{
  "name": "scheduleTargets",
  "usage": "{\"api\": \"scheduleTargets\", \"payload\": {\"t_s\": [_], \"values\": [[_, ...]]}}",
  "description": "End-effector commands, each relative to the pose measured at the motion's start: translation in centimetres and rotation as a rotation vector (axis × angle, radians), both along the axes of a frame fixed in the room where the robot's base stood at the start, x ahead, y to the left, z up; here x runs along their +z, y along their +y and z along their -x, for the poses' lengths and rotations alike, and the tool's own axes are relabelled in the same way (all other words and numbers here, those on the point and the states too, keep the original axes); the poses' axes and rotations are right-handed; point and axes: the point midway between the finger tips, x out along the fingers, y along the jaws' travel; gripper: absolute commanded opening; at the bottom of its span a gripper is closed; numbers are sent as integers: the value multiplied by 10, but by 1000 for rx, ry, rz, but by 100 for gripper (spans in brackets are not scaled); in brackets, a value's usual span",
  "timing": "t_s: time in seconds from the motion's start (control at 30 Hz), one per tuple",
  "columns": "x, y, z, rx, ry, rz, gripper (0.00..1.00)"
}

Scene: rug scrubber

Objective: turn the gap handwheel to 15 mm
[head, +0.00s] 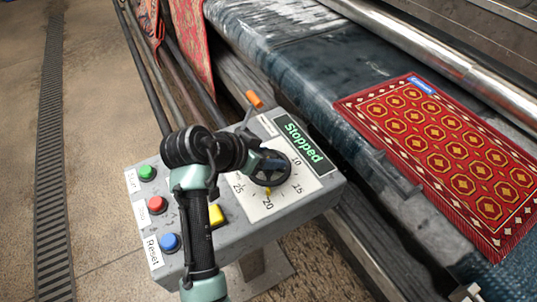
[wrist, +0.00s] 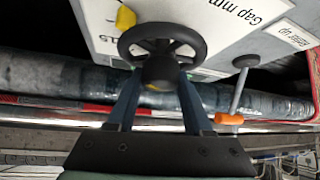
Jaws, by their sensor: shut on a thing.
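The black gap handwheel (head: 270,182) sits on the sloped face of the grey control box. Its scale plate (head: 262,209) shows 10, 15, 20 and 25, and a yellow pointer (head: 267,191) stands close to 20. The wheel also shows in the wrist view (wrist: 162,28), with the yellow pointer (wrist: 125,17) beside its rim. My gripper (wrist: 160,82) is shut on the handwheel at its hub, one finger on each side. In the head view my gripper (head: 267,163) partly covers the wheel's middle.
A display (head: 304,144) reads "Stopped". Green (head: 147,172), red (head: 156,205), blue (head: 169,242) and yellow (head: 216,215) buttons sit left of the wheel. An orange-tipped lever (head: 254,99) stands behind it. A red patterned rug (head: 455,160) lies on the machine bed at right.

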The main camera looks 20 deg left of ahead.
Motion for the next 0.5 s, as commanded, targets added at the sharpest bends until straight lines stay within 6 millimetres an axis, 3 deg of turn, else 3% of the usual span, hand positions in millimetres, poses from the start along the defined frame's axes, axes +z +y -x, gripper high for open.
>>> {"api": "scheduleTargets", "payload": {"t_s": [0.5], "values": [[3,-2,1,117,4,1,0]]}}
